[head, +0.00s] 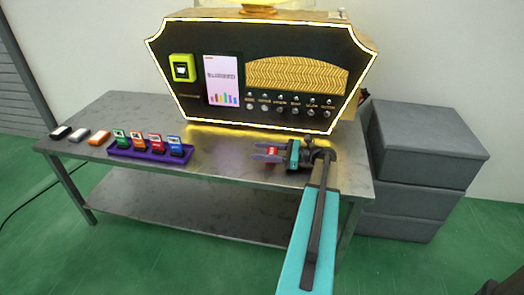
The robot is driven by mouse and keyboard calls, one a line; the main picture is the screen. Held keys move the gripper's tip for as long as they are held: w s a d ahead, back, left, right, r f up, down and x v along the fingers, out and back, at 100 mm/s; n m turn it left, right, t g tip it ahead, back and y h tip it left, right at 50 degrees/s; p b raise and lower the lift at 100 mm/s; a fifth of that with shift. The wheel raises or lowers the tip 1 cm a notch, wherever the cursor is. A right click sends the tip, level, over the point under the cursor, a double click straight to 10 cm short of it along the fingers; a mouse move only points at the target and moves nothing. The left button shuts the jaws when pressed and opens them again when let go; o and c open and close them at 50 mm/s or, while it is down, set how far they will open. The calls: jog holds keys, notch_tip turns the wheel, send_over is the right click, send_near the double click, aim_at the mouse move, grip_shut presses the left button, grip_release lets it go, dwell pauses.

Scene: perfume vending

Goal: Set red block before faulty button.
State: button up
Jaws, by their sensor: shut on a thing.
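My gripper (258,152) reaches in from the right over the table top, in front of the vending machine, with its fingers pointing left. It is shut on a small red block (272,150), partly hidden by the fingers. I cannot tell whether the block touches the table. The machine's front has a row of small round buttons (281,111) under a gold panel, with small labels above them. The labels are too small to read, and I cannot tell which button is faulty.
The black vending machine (200,118) has a lit screen (222,78) and a yellow-green box (182,68). A purple tray (150,156) holds several coloured blocks on the metal table (235,180). Grey boxes (425,130) stand at the right.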

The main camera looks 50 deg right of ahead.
jog(key=shift+f, duration=0.25)
jog(key=o, duration=1)
jog(key=shift+a+f, duration=0.1)
jog(key=shift+o, duration=0.2)
jog(key=shift+r+b, duration=0.35)
jog(key=shift+r, duration=0.05)
jog(key=v, duration=0.4)
jog(key=p+v, duration=0.1)
jog(key=v, duration=0.3)
jog(key=p+v, duration=0.1)
jog(key=v, duration=0.3)
jog(key=shift+r, duration=0.35)
jog(key=shift+r, duration=0.15)
